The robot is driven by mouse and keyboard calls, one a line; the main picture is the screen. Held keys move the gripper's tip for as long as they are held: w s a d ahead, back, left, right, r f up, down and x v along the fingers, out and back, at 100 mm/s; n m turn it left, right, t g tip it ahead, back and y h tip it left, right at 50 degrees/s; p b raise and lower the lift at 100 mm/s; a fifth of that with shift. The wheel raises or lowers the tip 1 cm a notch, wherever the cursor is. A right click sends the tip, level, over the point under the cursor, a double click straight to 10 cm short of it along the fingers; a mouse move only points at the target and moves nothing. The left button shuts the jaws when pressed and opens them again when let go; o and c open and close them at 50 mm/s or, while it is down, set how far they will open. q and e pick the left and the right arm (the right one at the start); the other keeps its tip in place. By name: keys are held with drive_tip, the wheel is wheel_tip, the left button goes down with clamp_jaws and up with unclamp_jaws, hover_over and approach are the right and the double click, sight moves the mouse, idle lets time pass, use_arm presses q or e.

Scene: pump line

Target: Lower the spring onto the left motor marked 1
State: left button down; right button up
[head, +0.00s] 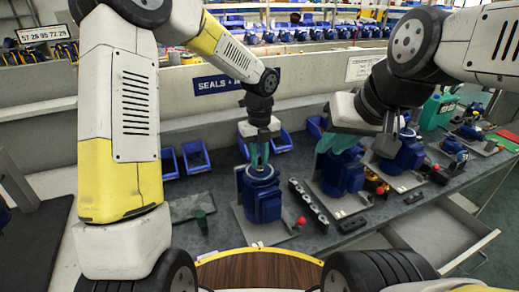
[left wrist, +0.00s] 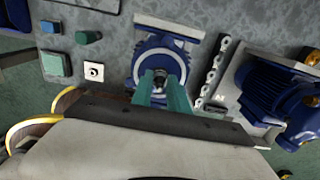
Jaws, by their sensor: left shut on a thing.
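My left gripper (head: 259,166) points down with its teal fingers at the top of the leftmost blue motor (head: 263,200). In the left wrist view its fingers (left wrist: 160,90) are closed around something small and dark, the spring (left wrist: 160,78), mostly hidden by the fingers. The spring is over the middle of the motor's round top (left wrist: 158,50); I cannot tell whether it touches.
A rail with several holes (head: 310,207) lies between the left and middle motors. Another blue motor (head: 404,155) stands further right. Blue bins (head: 195,158) line the back of the bench.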

idle(0.3)
use_arm(q)
drive_tip(key=c, duration=1.2)
unclamp_jaws()
drive_tip(key=shift+f, duration=0.1)
drive_tip(key=shift+o, duration=0.3)
drive_tip(key=o, duration=1.1)
drive_tip(key=shift+c, duration=0.2)
wheel_tip(320, 180, up, 9)
